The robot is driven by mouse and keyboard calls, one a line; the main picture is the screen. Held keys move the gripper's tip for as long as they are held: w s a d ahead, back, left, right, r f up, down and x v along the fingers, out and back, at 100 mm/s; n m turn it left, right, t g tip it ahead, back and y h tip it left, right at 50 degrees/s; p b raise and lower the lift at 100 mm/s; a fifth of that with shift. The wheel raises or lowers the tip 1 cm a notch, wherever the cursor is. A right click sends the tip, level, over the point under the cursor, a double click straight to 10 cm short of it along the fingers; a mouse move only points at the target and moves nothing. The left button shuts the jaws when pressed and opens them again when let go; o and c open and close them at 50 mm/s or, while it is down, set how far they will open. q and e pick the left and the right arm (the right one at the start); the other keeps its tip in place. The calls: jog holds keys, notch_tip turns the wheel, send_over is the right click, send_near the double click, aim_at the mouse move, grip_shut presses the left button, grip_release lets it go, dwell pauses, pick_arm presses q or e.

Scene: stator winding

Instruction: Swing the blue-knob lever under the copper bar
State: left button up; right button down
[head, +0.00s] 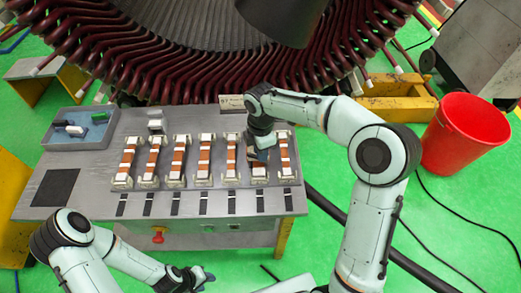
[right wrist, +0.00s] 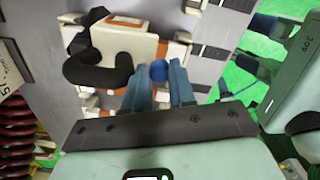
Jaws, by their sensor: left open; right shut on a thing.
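My right gripper (head: 262,152) is over the fixture second from the right in the row on the bench. In the right wrist view its blue fingers (right wrist: 166,86) are shut around the lever's blue knob (right wrist: 158,70). A white block (right wrist: 125,45) with an orange-brown strip and a black curved piece lies just beyond the fingers. The copper bar (head: 258,173) of that fixture is partly hidden by my gripper in the head view. I cannot tell how the lever lies relative to the bar. My left gripper (head: 203,277) is open and empty in front of the bench, well away from the fixtures.
Several similar copper bars in white fixtures (head: 205,160) stand in a row on the grey bench (head: 75,175). A grey tray (head: 52,140) with small parts is at the back left. The large stator (head: 130,55) is close behind. A red bucket (head: 462,135) stands right.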

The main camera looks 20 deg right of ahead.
jog(key=c, duration=0.9)
grip_release()
notch_tip(320, 180, up, 13)
jog(key=shift+r, duration=0.2)
